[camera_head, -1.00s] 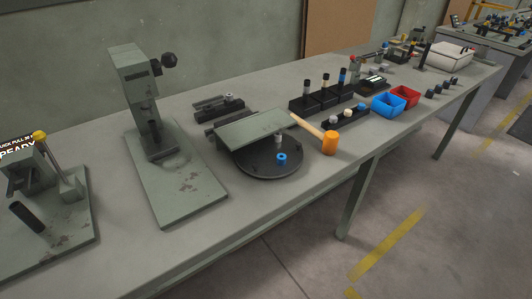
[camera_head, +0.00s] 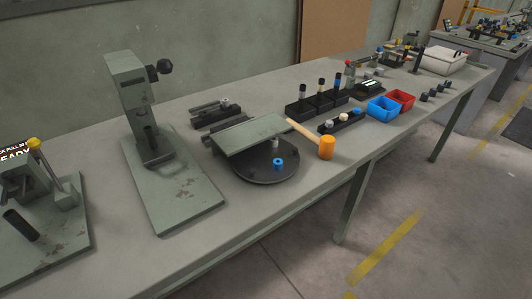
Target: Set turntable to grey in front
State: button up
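The turntable (camera_head: 262,174) is a dark round disc on the bench, right of the grey press. A flat grey-green plate (camera_head: 252,136) sits over its back part and hides that part. A blue piece (camera_head: 278,164) stands on the disc at the front. A grey peg (camera_head: 275,145) stands behind it, close to the plate's front edge. Anything under the plate is hidden. My gripper is not in view.
A grey press (camera_head: 145,110) stands left of the turntable. An orange-headed mallet (camera_head: 326,148) lies close by on the right. Black blocks with pegs (camera_head: 319,103), a blue bin (camera_head: 382,109) and a red bin (camera_head: 401,98) stand further right. The bench's front strip is clear.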

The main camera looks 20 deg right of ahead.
aim_at(255, 164)
jog(key=i+l, duration=0.3)
jog(key=l, duration=0.15)
jog(key=i+l, duration=0.3)
jog(key=l, duration=0.15)
jog(key=u, duration=0.05)
